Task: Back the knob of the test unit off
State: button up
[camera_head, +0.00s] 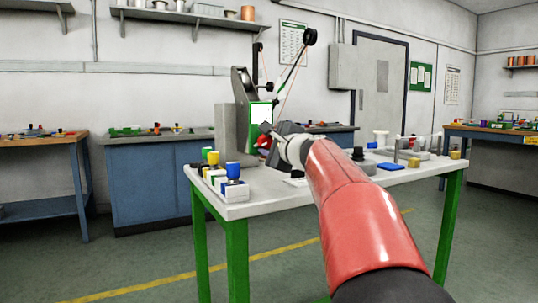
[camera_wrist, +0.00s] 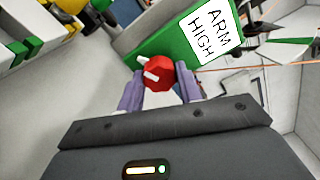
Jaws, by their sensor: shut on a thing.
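The test unit (camera_head: 262,112) stands on the white-topped table, with a green body and a white label. In the wrist view its green face (camera_wrist: 160,38) carries a label (camera_wrist: 210,28) reading "ARM HIGH". The red knob (camera_wrist: 158,73) with a white pointer bar sits at the front of the unit; it also shows in the head view (camera_head: 264,142), partly hidden by my gripper. My gripper (camera_wrist: 160,88) has its two purple-grey fingers on either side of the knob, shut on it. In the head view, my gripper (camera_head: 270,136) reaches the unit from the right.
Small blocks with yellow, green and blue tops (camera_head: 222,174) stand at the table's left corner. A blue block (camera_head: 390,167) and several spools and fittings lie to the right. A thin orange thread (camera_wrist: 255,67) runs beside the unit. A grey upright block (camera_head: 227,133) stands left of it.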

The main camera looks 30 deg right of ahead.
jog(key=shift+f+n+b, duration=0.1)
jog(key=shift+n+b, duration=0.65)
jog(key=shift+n, duration=0.35)
jog(key=o, duration=1)
jog(key=s+b, duration=0.1)
jog(key=s, duration=0.6)
jog(key=shift+s+b, duration=0.3)
jog(key=shift+s, duration=0.1)
jog(key=shift+d, duration=0.1)
